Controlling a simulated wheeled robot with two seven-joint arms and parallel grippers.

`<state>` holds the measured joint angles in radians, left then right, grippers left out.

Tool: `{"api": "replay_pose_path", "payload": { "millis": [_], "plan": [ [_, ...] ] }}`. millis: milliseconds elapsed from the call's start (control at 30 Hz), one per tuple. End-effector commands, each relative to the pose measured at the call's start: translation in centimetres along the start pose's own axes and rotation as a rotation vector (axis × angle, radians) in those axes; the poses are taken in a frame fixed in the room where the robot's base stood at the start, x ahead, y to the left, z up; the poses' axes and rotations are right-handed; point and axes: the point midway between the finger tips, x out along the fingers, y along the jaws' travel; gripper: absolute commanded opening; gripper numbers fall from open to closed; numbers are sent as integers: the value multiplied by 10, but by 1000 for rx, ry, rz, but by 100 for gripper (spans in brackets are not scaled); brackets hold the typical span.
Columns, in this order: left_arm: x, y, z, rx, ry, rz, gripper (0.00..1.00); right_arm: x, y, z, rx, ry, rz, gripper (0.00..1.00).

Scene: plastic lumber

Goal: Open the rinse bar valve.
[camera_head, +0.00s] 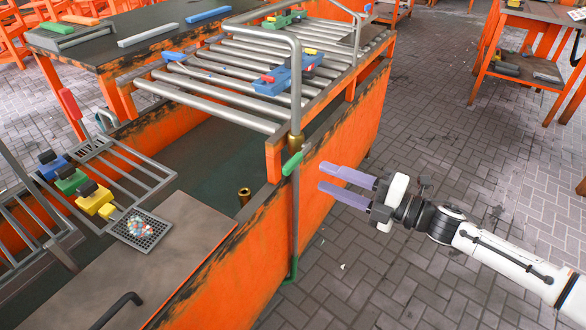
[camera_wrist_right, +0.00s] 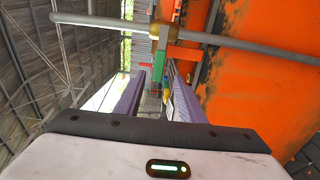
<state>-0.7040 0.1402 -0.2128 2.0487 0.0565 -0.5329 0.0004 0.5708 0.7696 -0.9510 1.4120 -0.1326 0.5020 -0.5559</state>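A grey pipe (camera_head: 295,220) runs up the front of the orange tank and bends over the roller rack. It has a brass fitting (camera_head: 295,140) and a short green lever (camera_head: 292,164), which looks like the rinse bar valve. In the right wrist view, the brass fitting (camera_wrist_right: 163,31) and green lever (camera_wrist_right: 160,66) lie ahead, between the lines of the fingers. My right gripper (camera_head: 321,177) is open and empty, with its purple fingers pointing left toward the lever, a short gap away. It also shows in the wrist view (camera_wrist_right: 157,82). My left gripper is not in view.
The orange tank wall (camera_head: 245,265) stands left of my right gripper. A red lever (camera_head: 70,103) stands at the tank's far side. The paved floor (camera_head: 430,130) on the right is mostly clear.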

Motion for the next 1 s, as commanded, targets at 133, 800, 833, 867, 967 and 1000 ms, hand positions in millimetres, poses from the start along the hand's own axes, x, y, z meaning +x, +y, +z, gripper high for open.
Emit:
{"api": "replay_pose_path", "payload": {
  "millis": [133,800,833,867,967,1000],
  "plan": [
    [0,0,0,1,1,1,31,19,2,0,-6,5,4,36],
    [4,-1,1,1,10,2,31,101,2,0,-2,2,2,36],
    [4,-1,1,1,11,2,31,101,2,0,-2,2,2,36],
    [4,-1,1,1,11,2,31,101,2,0,-2,2,2,36],
    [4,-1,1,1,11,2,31,101,2,0,-2,2,2,36],
    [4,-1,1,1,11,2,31,101,2,0,-2,2,2,34]
  ]
}}
